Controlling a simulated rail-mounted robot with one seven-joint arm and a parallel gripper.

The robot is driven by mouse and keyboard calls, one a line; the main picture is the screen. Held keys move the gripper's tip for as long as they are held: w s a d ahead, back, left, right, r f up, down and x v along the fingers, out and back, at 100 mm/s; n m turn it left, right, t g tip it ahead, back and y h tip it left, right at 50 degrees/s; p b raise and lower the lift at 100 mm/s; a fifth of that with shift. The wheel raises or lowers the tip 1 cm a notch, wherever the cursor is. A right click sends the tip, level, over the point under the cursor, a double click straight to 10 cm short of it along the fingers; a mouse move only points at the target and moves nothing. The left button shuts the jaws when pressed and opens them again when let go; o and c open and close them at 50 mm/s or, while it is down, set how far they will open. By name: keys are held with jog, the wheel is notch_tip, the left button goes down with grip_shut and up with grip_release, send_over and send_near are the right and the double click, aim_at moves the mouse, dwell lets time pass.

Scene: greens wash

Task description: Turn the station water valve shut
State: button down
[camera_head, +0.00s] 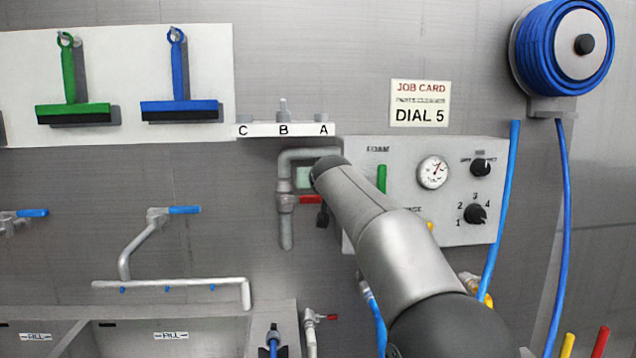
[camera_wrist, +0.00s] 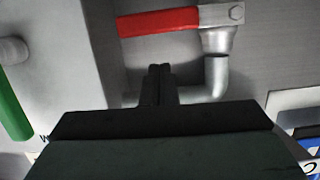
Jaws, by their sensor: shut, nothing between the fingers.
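The water valve has a red lever handle (camera_head: 312,199) on a vertical grey pipe (camera_head: 286,225) at the wall. The handle lies horizontal, pointing right from its pivot, across the pipe. In the wrist view, which is turned over, the red handle (camera_wrist: 158,22) runs left from its bolted pivot above a pipe elbow (camera_wrist: 218,78). My gripper (camera_wrist: 158,70) is shut and empty. Its fingertips appear just below the handle in that picture, with a gap between them and in front of the pipe. In the head view my arm hides most of the gripper.
A panel (camera_head: 405,220) with a green lever (camera_head: 381,178), gauge and dials stands right of the valve. A rack (camera_head: 283,129) marked C, B, A is above it. A blue hose reel (camera_head: 565,45) hangs at top right. Sinks lie below left.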

jog(key=r+b+v, duration=0.1)
jog(key=b+v, duration=0.3)
jog(key=v, duration=0.6)
jog(key=s+d+f+m+g+h+p, duration=0.1)
jog(key=s+d+f+g, duration=0.3)
jog(key=s+d+f, duration=0.45)
jog(key=s+d+f+g+h+p, duration=0.1)
jog(key=s+d+f+g+p, duration=0.3)
jog(key=f, duration=0.7)
jog(key=s+d+f+g, duration=0.1)
jog(key=s+f+g, duration=0.1)
jog(key=s+f, duration=0.4)
jog(key=s+d+f+g, duration=0.2)
jog(key=s+f, duration=0.4)
jog(key=s, duration=0.6)
jog(key=s+d+f+g, duration=0.2)
jog(key=s+f, duration=0.3)
jog(key=s, duration=0.5)
jog(key=shift+f+m+g+h+b, duration=0.3)
jog(key=shift+f+h, duration=0.1)
